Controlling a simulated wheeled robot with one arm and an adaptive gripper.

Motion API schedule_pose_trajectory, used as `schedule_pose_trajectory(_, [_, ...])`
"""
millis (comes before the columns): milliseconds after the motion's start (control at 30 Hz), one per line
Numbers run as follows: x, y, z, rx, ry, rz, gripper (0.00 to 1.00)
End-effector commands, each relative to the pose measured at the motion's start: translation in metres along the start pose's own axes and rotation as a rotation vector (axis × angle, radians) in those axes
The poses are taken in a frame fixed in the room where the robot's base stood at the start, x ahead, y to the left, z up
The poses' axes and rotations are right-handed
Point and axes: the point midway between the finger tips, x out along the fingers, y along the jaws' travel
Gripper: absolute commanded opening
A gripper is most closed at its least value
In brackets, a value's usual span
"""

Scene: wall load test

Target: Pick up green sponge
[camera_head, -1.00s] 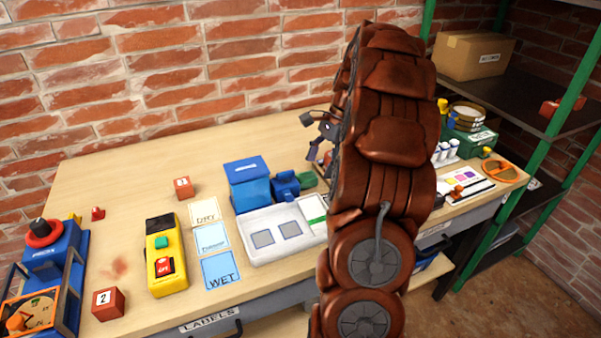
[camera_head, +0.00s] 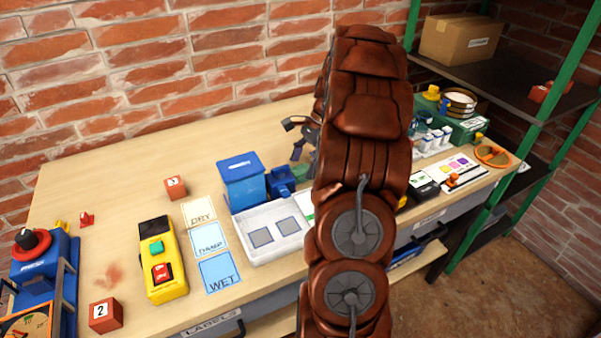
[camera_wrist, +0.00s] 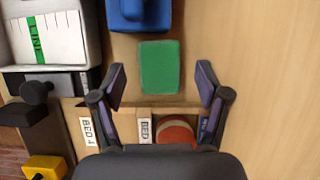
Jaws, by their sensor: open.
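The green sponge (camera_wrist: 160,67) lies flat on the wooden table in the wrist view. It sits a little beyond my fingertips and roughly centred between them. In the head view the sponge (camera_head: 299,172) shows only partly, beside the blue device and next to my arm. My gripper (camera_wrist: 161,88) is open and empty, with one finger on each side of the sponge's near end. In the head view my gripper (camera_head: 301,140) shows in part, left of my arm. I cannot tell its exact height above the table.
A blue device (camera_head: 281,181) and a blue box (camera_head: 241,180) stand close to the sponge. A white tray (camera_head: 262,255) lies in front. Wooden holders labelled BED (camera_wrist: 144,130) are near my fingers. Bare table (camera_wrist: 265,80) lies right in the wrist view.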

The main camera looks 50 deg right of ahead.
Motion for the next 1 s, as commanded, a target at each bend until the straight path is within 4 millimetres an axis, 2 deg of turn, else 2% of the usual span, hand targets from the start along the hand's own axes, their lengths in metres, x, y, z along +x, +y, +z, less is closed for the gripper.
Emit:
schedule_pose_trajectory(133, [0.018,0.0,0.002,-0.001,-0.001,0.002,0.75])
schedule_pose_trajectory(400, [0.021,0.0,0.001,-0.002,0.001,0.001,0.74])
schedule_pose_trajectory(900, [0.021,0.0,0.001,-0.001,0.0,0.002,0.22])
schedule_pose_trajectory(1000, [0.021,0.0,0.001,-0.001,0.0,0.002,0.21])
